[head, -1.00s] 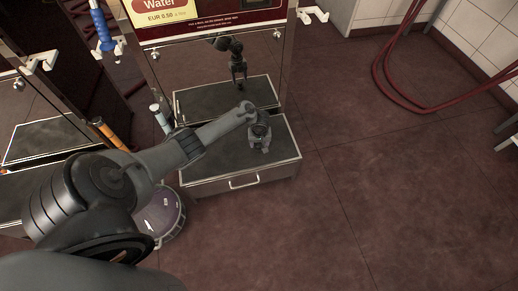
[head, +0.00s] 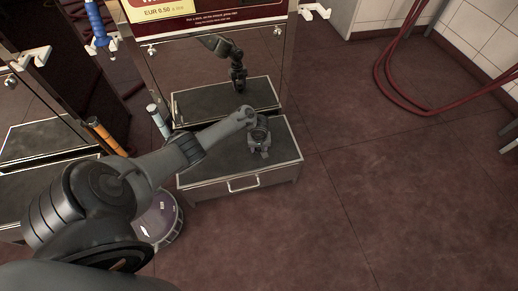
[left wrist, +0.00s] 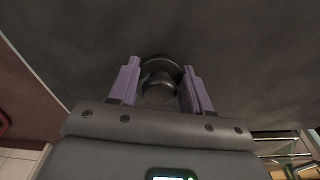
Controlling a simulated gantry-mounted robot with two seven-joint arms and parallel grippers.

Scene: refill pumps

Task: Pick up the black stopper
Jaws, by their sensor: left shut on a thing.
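The black stopper (left wrist: 160,82) is a dark round piece in the left wrist view, between the two purple fingers of my left gripper (left wrist: 160,92). The fingers are shut on it. In the head view my left gripper (head: 262,153) points down at the dark top of the low metal-edged drawer unit (head: 213,165). The stopper cannot be made out there. I cannot tell if it still touches the surface. My right gripper is in neither view.
A mirrored pump panel (head: 190,75) stands right behind the unit and reflects my arm. A round purple-topped container (head: 160,215) is left of the unit. An orange-handled tool (head: 106,136) leans nearby. Red hoses (head: 385,85) lie at upper right. The tiled floor on the right is clear.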

